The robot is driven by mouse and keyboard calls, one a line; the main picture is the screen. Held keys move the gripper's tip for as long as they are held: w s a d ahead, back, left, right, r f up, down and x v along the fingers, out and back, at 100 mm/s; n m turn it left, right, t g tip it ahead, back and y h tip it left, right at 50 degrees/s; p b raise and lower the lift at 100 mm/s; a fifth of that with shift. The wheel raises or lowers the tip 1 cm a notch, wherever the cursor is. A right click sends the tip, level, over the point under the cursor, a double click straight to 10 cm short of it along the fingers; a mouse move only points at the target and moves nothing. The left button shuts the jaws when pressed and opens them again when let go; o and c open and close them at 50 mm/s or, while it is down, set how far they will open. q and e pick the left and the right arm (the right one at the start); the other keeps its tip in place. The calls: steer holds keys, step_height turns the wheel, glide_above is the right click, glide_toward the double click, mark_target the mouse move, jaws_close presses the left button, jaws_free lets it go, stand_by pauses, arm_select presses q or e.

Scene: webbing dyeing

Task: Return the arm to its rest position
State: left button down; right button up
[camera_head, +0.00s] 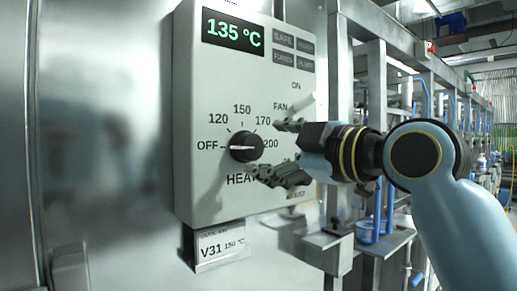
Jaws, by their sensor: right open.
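My right gripper (266,150) is open and empty. Its arm comes in from the right, and its two dark fingers point left at the control box (208,190). The fingers are spread above and below the level of the black heat knob (246,147), just to its right. I cannot tell whether a finger touches the box. The knob's white pointer line lies level, toward OFF on the left. The green display (233,35) reads 135 °C. The lower finger covers part of the HEAT lettering. My left gripper is not in view.
A light-coloured fan lever (302,105) sticks out just above the gripper. A label (220,243) reading V31 150 °C hangs below the box. Metal frame posts (341,100) stand close behind the gripper. A smooth metal panel (105,130) fills the left.

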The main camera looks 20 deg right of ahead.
steer(key=shift+v, duration=1.1)
